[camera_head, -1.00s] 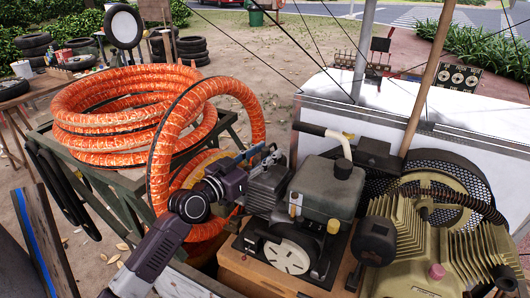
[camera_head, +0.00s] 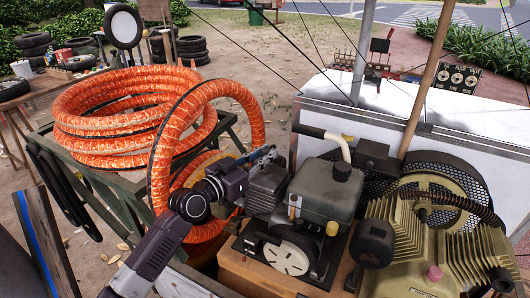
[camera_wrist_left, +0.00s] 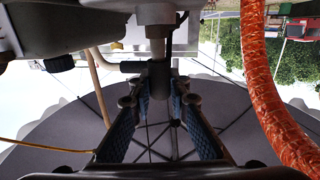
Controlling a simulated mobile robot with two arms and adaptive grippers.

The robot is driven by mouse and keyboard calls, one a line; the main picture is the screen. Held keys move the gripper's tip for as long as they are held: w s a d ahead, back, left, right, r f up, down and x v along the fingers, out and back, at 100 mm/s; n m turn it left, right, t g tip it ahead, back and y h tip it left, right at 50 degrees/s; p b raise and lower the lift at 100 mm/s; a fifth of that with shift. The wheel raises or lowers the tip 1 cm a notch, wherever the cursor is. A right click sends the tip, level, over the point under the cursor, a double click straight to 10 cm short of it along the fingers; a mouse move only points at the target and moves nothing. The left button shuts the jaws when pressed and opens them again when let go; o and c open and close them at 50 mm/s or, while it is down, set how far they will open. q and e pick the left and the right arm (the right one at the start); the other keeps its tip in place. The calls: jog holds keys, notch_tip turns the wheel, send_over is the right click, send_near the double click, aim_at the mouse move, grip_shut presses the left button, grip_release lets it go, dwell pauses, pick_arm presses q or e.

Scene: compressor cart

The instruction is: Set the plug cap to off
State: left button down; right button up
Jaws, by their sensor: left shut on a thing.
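In the left wrist view, the plug cap (camera_wrist_left: 159,80) looks like a dark upright cylinder with a short side stub, under a pale metal stem. My left gripper (camera_wrist_left: 160,104) has its two blue-padded fingers on either side of it and is shut on it. In the head view, my left gripper (camera_head: 266,156) reaches in from the left, at the near-left side of the small engine (camera_head: 329,190). The cap is hidden there behind the fingers and engine parts. My right gripper is in neither view.
A coil of orange hose (camera_head: 130,130) lies on a green stand left of my arm, with one loop close to my wrist. A ribbed compressor (camera_head: 430,235) stands right of the engine. A white box (camera_head: 465,150) stands behind it.

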pick_arm(q)
jog(key=shift+w+d+r+n+g+y+p, duration=0.25)
jog(key=shift+w+r+g+y+p, duration=0.55)
jog(key=shift+p, duration=2.05)
jog(key=shift+w+d+r+n+g+y+p, duration=0.15)
jog(key=shift+w+d+r+g+y+p, duration=0.6)
jog(key=shift+p, duration=2.1)
jog(key=shift+w+a+r+g+h+p, duration=0.1)
jog(key=shift+a+r+g+h+p, duration=0.2)
jog(key=shift+g+p, duration=0.4)
jog(key=shift+w+d+g+p, duration=0.1)
jog(key=shift+w+g+p, duration=0.3)
jog(key=shift+g, duration=0.15)
jog(key=c, duration=1.8)
grip_release()
jog(key=shift+f, duration=0.1)
